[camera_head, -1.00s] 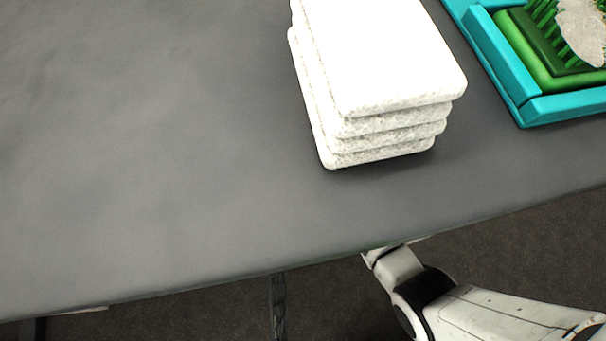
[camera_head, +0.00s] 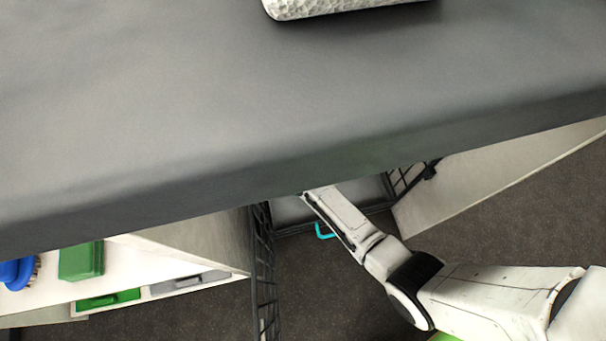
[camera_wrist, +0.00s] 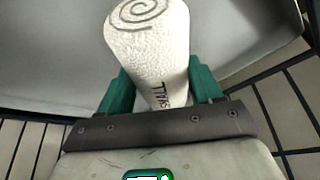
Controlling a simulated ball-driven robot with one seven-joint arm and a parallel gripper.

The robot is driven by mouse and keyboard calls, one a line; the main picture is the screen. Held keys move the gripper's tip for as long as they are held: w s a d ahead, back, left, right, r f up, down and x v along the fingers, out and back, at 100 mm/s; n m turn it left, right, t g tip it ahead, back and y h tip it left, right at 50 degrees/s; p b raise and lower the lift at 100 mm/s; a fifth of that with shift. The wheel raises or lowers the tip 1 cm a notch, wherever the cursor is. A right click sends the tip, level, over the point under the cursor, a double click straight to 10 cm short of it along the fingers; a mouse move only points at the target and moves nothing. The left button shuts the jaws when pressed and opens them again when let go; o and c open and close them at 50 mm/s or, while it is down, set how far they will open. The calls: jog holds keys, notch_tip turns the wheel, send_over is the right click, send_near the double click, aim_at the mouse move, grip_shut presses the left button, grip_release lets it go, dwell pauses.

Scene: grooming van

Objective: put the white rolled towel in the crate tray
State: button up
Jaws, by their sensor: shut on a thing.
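The white rolled towel (camera_wrist: 148,48), with a grey spiral on its end and dark lettering on its side, is between the green fingers of my gripper (camera_wrist: 158,88) in the wrist view. The gripper is shut on it. Beyond it in the wrist view is the grey crate tray (camera_wrist: 55,50), with a raised edge. I cannot tell whether the towel touches the tray. In the head view, part of the tray (camera_head: 292,212) shows under the tabletop. My arm reaches in there, and the table edge hides my gripper and the towel.
The dark grey tabletop (camera_head: 200,120) hangs above my arm, with a white towel stack (camera_head: 345,8) on it. Black wire crate panels (camera_head: 263,270) stand left and right of the opening. A white shelf unit (camera_head: 195,240) with green and blue items is left. Dark floor lies in front.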

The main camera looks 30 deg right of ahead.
jog(key=shift+f+b, duration=0.35)
jog(key=shift+f, duration=0.2)
dwell(0.4)
jog(key=o, duration=1.3)
jog(key=shift+c, duration=0.2)
